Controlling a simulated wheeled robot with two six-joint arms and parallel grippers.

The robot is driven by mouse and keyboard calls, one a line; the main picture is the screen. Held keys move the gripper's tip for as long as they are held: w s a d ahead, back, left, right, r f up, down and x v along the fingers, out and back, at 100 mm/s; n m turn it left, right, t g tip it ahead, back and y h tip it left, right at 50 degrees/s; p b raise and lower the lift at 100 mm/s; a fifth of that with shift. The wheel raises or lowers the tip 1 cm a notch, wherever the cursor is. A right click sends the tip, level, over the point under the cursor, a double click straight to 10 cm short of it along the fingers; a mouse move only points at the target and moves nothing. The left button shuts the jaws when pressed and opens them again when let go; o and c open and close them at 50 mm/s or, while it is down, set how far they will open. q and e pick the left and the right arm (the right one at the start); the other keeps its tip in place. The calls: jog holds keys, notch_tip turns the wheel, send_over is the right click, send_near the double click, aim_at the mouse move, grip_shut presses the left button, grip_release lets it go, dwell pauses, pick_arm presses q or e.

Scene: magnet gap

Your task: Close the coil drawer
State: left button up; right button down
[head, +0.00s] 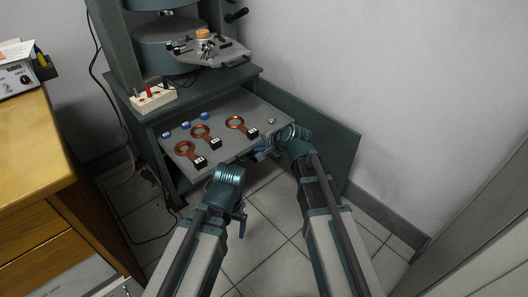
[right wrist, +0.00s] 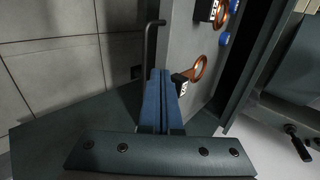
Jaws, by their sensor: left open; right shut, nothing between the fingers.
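The coil drawer (head: 262,108) is pulled out of the green cabinet, a grey tray with its inside visible. On it lie three copper coils with black blocks, the nearest the front-left coil (head: 186,149), and several small blue pieces. My right gripper (head: 260,153) is at the drawer's front edge in the head view, shut and empty. In the right wrist view, its blue fingers (right wrist: 161,95) are together close to the grey drawer front, beside a dark bar handle (right wrist: 151,45); I cannot tell whether they touch. My left gripper (head: 241,222) is lower, open, empty and apart from the drawer.
A green cabinet door (head: 325,140) stands open right of the drawer. The electromagnet (head: 165,45) stands on the cabinet, with a small shelf of parts (head: 210,50) and a white power strip (head: 153,97). A wooden desk (head: 35,150) is at left. The tiled floor in front is clear.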

aim_at(212, 119)
jog(key=b+x, duration=0.1)
jog(key=x, duration=0.2)
jog(key=shift+w+a+f, duration=0.1)
jog(key=shift+f, duration=0.1)
pick_arm(q)
notch_tip(212, 119, down, 2)
jog(key=shift+f, duration=0.15)
pick_arm(e)
jog(key=shift+w, duration=0.1)
jog(key=w+a, duration=0.5)
jog(key=w, duration=0.2)
jog(key=w+a, duration=0.6)
jog(key=w, duration=0.2)
jog(key=w+a, duration=0.5)
jog(key=w, duration=0.2)
jog(key=shift+w+a, duration=0.25)
jog(key=shift+w, duration=0.05)
jog(key=shift+s+r, duration=0.1)
jog(key=shift+r, duration=0.05)
